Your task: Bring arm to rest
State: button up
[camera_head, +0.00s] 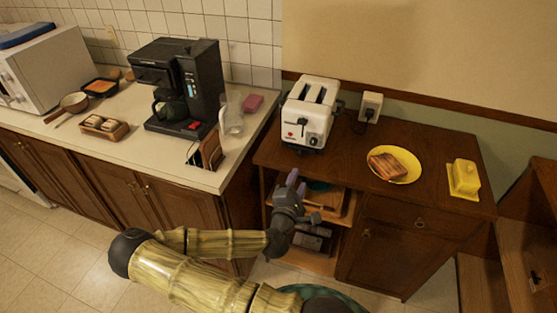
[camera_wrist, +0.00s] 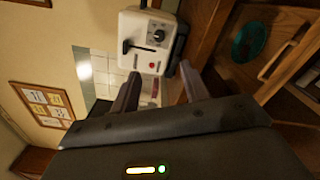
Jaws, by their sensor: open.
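My gripper (camera_head: 290,185) is held out in front of the wooden cabinet, below and in front of the white toaster (camera_head: 308,113). In the wrist view my gripper (camera_wrist: 162,90) shows two dark fingers spread apart with nothing between them. The toaster (camera_wrist: 146,42) shows beyond the fingertips, apart from them. My arm reaches in from the bottom of the head view and is bent at the elbow.
The wooden cabinet top (camera_head: 345,160) carries a yellow plate (camera_head: 408,176) with toast and a yellow butter dish (camera_head: 464,178). Open shelves lie behind my gripper. The left counter (camera_head: 125,155) holds a coffee maker (camera_head: 165,85), a glass pitcher (camera_head: 232,115) and a microwave (camera_head: 45,65). Floor at lower left is clear.

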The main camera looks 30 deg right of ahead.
jog(key=s+f+m+g+y, duration=0.2)
jog(key=s+f+m+g, duration=0.2)
jog(key=f+m+g, duration=0.25)
jog(key=s+a+f+m+g+y, duration=0.25)
jog(key=a+m+y, duration=0.3)
jog(key=a, duration=0.35)
jog(key=s+a+r+y, duration=0.1)
jog(key=a+r+y, duration=0.2)
jog(key=a+r, duration=0.3)
jog(key=s+a+r+m+y, duration=0.1)
jog(key=a+r+y, duration=0.2)
jog(key=r, duration=0.9)
jog(key=a, duration=0.2)
jog(key=shift+s+a, duration=0.3)
jog(key=shift+a, duration=0.1)
